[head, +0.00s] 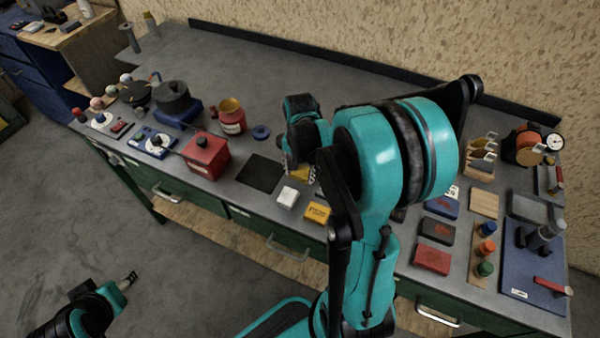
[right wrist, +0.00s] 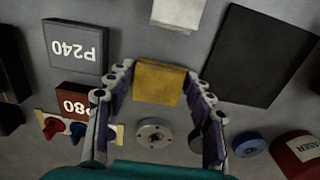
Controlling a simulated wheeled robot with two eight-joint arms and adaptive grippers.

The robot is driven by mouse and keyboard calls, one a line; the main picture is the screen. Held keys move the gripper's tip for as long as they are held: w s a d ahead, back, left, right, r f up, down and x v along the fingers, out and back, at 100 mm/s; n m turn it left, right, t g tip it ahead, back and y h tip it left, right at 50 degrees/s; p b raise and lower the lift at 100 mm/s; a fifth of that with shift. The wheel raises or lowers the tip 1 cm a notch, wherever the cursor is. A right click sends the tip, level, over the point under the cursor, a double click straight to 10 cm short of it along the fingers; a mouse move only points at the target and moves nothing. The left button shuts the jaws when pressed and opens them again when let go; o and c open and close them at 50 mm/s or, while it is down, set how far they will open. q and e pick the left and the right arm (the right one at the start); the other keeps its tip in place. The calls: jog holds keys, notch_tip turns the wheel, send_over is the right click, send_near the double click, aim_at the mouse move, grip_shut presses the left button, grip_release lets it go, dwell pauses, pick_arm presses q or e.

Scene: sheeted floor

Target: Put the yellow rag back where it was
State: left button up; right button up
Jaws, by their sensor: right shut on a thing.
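The yellow rag (right wrist: 160,82) is a folded ochre square between the fingertips of my right gripper (right wrist: 160,88) in the right wrist view. The fingers press on its two sides. In the head view only a yellow bit of the rag (head: 300,173) shows by the right gripper (head: 298,160), over the bench; my arm hides the rest. I cannot tell whether the rag touches the bench top. My left gripper (head: 130,278) is small at the lower left, over the floor, away from the bench; its fingers are unclear.
The bench's back (head: 265,75) is clear.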

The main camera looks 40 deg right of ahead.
aim_at(300, 173)
jog(key=o, duration=1.2)
jog(key=shift+f, duration=0.1)
notch_tip(300, 173, up, 11)
jog(key=p, duration=0.4)
jog(key=s+a+r+n+t, duration=0.1)
jog(key=s+a+n+t, duration=0.1)
jog(key=a+n, duration=0.2)
jog(key=s+a+r+n+t, duration=0.2)
jog(key=a+n, duration=0.2)
jog(key=a, duration=0.3)
jog(key=s+a+r+n+t, duration=0.1)
jog(key=a+r+n+t, duration=0.1)
jog(key=a+n+t, duration=0.1)
jog(key=shift+s+a+n, duration=0.2)
jog(key=shift+a+n, duration=0.2)
jog(key=shift+a, duration=0.2)
jog(key=shift+s+a+n, duration=0.2)
jog(key=shift+a+n, duration=0.2)
jog(key=shift+a, duration=0.2)
jog(key=shift+f, duration=0.1)
